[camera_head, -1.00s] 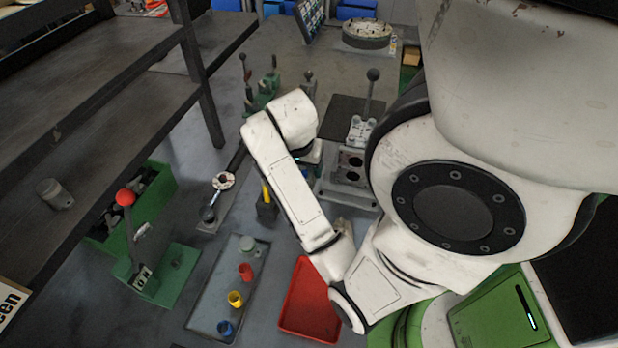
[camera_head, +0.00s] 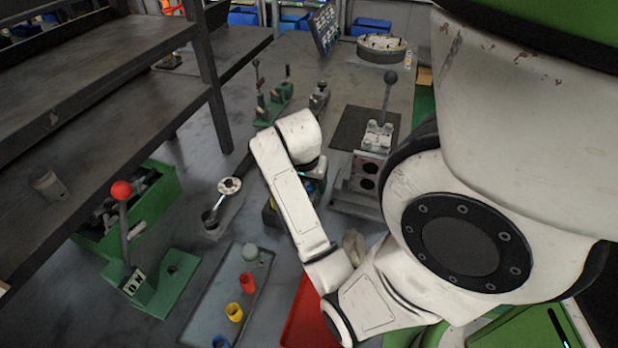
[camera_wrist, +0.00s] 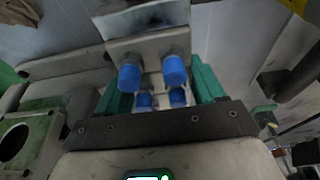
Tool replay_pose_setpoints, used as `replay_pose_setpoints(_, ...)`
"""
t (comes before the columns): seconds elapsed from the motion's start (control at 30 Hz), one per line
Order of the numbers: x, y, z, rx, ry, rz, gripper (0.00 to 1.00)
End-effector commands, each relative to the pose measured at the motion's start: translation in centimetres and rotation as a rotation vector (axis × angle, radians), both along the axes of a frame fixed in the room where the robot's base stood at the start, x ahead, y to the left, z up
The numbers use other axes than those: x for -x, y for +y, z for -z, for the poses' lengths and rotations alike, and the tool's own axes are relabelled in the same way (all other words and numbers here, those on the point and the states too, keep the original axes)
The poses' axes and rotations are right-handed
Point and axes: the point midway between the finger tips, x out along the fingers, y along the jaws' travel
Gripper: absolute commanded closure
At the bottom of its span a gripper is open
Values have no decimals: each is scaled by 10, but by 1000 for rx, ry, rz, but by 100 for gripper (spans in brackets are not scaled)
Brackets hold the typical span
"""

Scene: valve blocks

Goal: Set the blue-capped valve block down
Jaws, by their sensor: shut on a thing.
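The blue-capped valve block (camera_wrist: 151,48) is in the wrist view, a pale metal block with several blue caps facing the camera. My gripper (camera_wrist: 155,88) has its green fingers on either side of the block and is shut on it. In the head view, my arm's end links hide most of the gripper and the block. Whether the block touches a surface below cannot be told.
A grey tray (camera_head: 205,318) with coloured cups and a red tray (camera_head: 312,318) lie in front. A green stand with a red-knobbed lever (camera_head: 124,225) is at left. A metal fixture with a black-knobbed lever (camera_head: 385,110) stands behind the arm. Dark shelving (camera_head: 120,110) fills the left.

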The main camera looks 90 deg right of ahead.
Motion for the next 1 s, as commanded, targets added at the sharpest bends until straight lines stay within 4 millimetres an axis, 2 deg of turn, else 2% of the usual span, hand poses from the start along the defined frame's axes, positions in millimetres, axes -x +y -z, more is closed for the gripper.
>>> replay_pose_setpoints(0.43, -1, -1, 4, 7, -3, 1, 100)
replay_pose_setpoints(0.47, 0, 0, 6, 2, -2, 0, 30)
replay_pose_setpoints(0.7, 0, 0, 5, 3, -1, 0, 7)
replay_pose_setpoints(1.0, 0, 0, 3, 3, -3, 1, 6)
